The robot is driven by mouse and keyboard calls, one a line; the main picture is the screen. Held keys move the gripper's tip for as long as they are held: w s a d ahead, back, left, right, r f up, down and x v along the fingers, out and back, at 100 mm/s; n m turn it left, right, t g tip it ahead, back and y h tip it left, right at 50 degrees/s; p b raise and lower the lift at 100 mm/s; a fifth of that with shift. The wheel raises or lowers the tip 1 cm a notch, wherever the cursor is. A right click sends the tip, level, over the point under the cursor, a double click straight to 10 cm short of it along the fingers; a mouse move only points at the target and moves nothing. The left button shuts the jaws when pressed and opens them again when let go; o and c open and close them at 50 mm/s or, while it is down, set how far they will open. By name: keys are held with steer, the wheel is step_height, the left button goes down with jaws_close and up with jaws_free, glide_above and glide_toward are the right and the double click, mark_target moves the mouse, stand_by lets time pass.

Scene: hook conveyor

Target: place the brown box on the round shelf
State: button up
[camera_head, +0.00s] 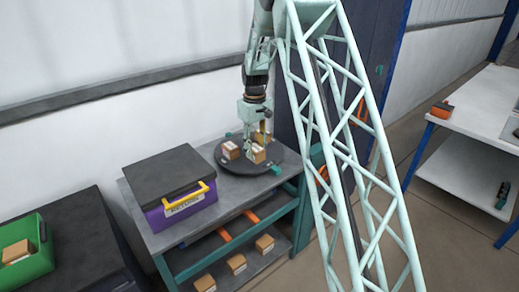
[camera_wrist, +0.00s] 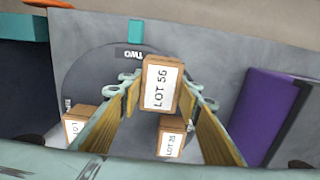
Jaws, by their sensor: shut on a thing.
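My gripper (camera_wrist: 163,88) is shut on a brown box (camera_wrist: 158,88) with a white label reading LOT 56, in the middle of the wrist view. The dark round shelf (camera_wrist: 100,68) lies below it. In the head view my gripper (camera_head: 257,122) points down over the round shelf (camera_head: 210,149), and the held box (camera_head: 258,154) seems to be the front one. I cannot tell whether it touches the shelf. Two other brown boxes stand on the shelf, one at lower left (camera_wrist: 82,121) and one at lower right (camera_wrist: 172,137) in the wrist view.
A purple bin with a dark lid (camera_head: 170,172) stands left of the shelf on the grey table (camera_head: 190,236). Several boxes lie on the lower rack (camera_head: 236,264). A green crate (camera_head: 36,262) with a box is at far left. Teal tags sit at the shelf's edge.

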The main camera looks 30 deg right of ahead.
steer(key=shift+w+d+f, duration=0.15)
steer(key=shift+w+d, duration=0.95)
steer(key=shift+w, duration=0.1)
steer(key=shift+w+d+f, duration=0.1)
steer(key=shift+w+d, duration=1)
steer(key=shift+w, duration=0.1)
steer(key=shift+w, duration=0.1)
steer(key=shift+w+d, duration=0.15)
steer(key=shift+d, duration=0.05)
steer(key=shift+f, duration=1.8)
steer(key=shift+f, duration=0.1)
steer(key=o, duration=0.9)
